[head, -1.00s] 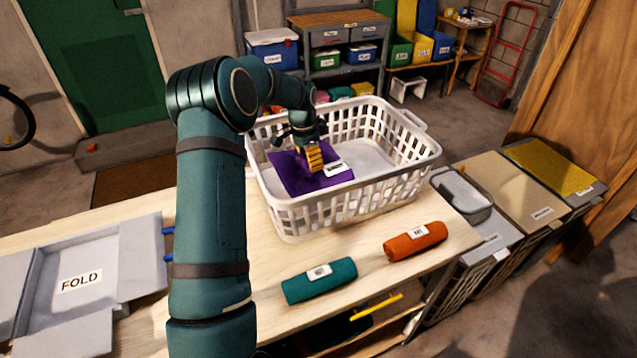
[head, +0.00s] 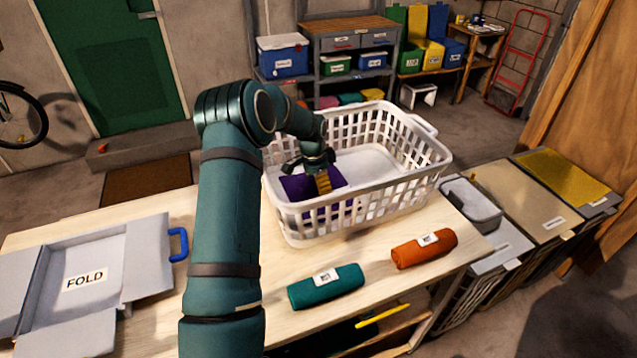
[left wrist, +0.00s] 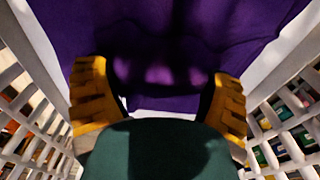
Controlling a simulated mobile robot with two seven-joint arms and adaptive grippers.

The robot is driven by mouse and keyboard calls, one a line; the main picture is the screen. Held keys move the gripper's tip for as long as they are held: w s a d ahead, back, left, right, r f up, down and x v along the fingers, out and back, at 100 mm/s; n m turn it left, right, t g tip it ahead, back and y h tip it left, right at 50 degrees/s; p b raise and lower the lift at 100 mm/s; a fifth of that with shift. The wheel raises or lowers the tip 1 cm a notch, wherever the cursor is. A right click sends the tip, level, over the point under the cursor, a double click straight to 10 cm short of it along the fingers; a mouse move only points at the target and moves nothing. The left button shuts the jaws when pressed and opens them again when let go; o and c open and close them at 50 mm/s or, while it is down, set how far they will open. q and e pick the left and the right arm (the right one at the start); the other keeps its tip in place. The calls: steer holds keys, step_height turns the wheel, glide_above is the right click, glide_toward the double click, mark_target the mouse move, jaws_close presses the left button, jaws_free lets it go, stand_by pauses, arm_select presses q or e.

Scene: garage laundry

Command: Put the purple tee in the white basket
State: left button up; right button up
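The purple tee (head: 296,187) is inside the white basket (head: 352,212), in its left part, behind the near-left wall; it also fills the upper part of the left wrist view (left wrist: 165,45). My left gripper (head: 323,184) reaches down into the basket over the tee. In the left wrist view its yellow fingers (left wrist: 160,100) stand wide apart, with the purple cloth beyond and between them. I cannot tell whether the fingers touch the cloth. Part of the tee is hidden by the gripper and the basket wall. My right gripper is not in view.
A teal roll (head: 326,287) and an orange roll (head: 424,249) lie on the table in front of the basket. A grey folding board (head: 135,262) marked FOLD lies at the left. Lidded bins and a grey tub (head: 470,203) stand to the right. Basket walls flank the gripper.

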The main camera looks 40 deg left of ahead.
mark_target(314, 188)
arm_select(q)
steer(key=shift+o, duration=0.4)
steer(key=shift+r, duration=0.1)
steer(key=shift+r, duration=0.3)
step_height(314, 188, up, 11)
steer(key=s+p, duration=0.1)
steer(key=shift+s+a+r, duration=0.15)
steer(key=shift+a+r, duration=0.05)
steer(key=shift+a, duration=0.1)
